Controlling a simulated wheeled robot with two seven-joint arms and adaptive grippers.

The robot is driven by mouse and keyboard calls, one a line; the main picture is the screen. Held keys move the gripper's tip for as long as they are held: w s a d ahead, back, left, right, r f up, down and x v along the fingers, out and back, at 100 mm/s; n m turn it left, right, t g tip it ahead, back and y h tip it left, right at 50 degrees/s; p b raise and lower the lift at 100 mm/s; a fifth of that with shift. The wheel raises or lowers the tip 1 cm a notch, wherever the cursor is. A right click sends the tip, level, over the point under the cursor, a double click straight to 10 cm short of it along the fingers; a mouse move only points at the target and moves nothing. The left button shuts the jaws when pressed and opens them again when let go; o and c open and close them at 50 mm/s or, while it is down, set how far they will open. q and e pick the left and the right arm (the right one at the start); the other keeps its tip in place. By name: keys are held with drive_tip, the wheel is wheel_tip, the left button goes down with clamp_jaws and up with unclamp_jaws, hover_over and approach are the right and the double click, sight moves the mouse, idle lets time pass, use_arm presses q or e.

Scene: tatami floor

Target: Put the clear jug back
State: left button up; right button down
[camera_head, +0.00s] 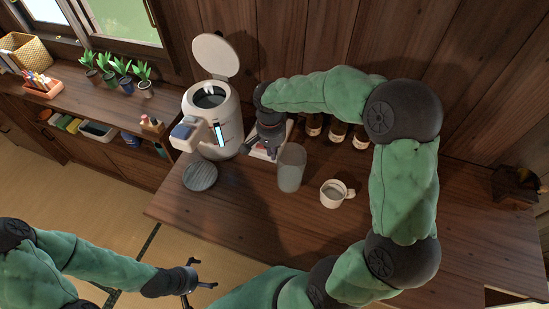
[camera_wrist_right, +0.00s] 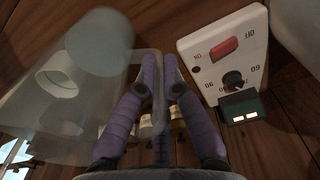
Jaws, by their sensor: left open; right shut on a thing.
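The clear jug (camera_head: 291,168) is at the counter's middle in the head view, just right of my right gripper (camera_head: 270,146). In the right wrist view the clear jug (camera_wrist_right: 110,108) fills the left side, see-through. My right gripper (camera_wrist_right: 160,62) is shut on the jug at its near side; the exact grip spot is hard to make out. A white base unit (camera_head: 262,153) sits under and beside that gripper. The wrist view shows the base unit (camera_wrist_right: 220,45) with a red switch, dial and numbers. My left gripper (camera_head: 198,278) is open and empty over the floor.
A white cooker (camera_head: 225,110) with its lid (camera_head: 215,56) raised stands left of the jug. A grey round disc (camera_head: 200,176) lies in front of it. A white mug (camera_head: 332,194) stands right of the jug. Bottles (camera_head: 337,130) stand behind. The counter's front is clear.

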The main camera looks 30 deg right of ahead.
drive_tip(key=shift+w+d+f+b, duration=0.1)
drive_tip(key=shift+d+f+b, duration=0.2)
drive_tip(key=shift+f, duration=0.7)
drive_tip(key=shift+d+f+b, duration=0.15)
drive_tip(key=shift+f+b, duration=0.1)
drive_tip(key=shift+f, duration=0.85)
drive_tip(key=c, duration=1.4)
unclamp_jaws()
drive_tip(key=r+p, duration=0.1)
drive_tip(key=r, duration=0.3)
drive_tip(key=r+p, duration=0.1)
drive_tip(key=r, duration=0.3)
drive_tip(key=r+p, duration=0.1)
drive_tip(key=r, duration=0.3)
drive_tip(key=shift+a+r, duration=0.1)
drive_tip(key=shift+a, duration=0.15)
